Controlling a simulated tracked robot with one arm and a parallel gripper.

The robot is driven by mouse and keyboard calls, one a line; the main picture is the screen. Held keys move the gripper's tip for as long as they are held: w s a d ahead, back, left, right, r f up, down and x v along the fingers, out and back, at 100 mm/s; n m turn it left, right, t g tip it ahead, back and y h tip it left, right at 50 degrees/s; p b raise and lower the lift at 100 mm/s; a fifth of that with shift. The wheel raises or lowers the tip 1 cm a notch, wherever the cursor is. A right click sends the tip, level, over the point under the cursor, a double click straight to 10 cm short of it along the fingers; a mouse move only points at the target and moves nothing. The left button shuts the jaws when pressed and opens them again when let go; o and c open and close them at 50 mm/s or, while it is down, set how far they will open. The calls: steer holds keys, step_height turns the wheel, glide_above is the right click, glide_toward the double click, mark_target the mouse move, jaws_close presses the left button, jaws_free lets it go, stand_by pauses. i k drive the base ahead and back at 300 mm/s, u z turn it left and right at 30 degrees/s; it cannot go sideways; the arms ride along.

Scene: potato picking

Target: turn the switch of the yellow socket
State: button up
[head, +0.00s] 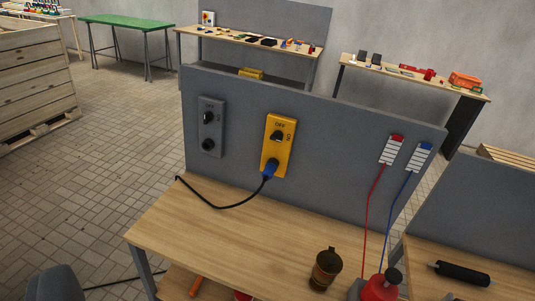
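The yellow socket (279,147) is mounted on the grey upright panel behind the wooden bench. It has a black rotary switch (277,135) in its upper part, with "OFF" marked above and "ON" to the right. The exact pointing of the knob is too small to tell. A blue plug (270,169) sits in the socket's lower part, and its dark cable runs down and left over the bench. My gripper is not visible in the head view.
A grey socket (211,127) is left of the yellow one. Red (391,150) and blue (418,157) tagged holders hang at right with wires. A dark canister (326,268) and red bottle (382,286) stand at the front. The bench top (220,235) is mostly clear at left.

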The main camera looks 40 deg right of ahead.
mark_target(278, 135)
steer(key=z, duration=0.2)
steer(key=i, duration=0.85)
steer(key=u, duration=0.1)
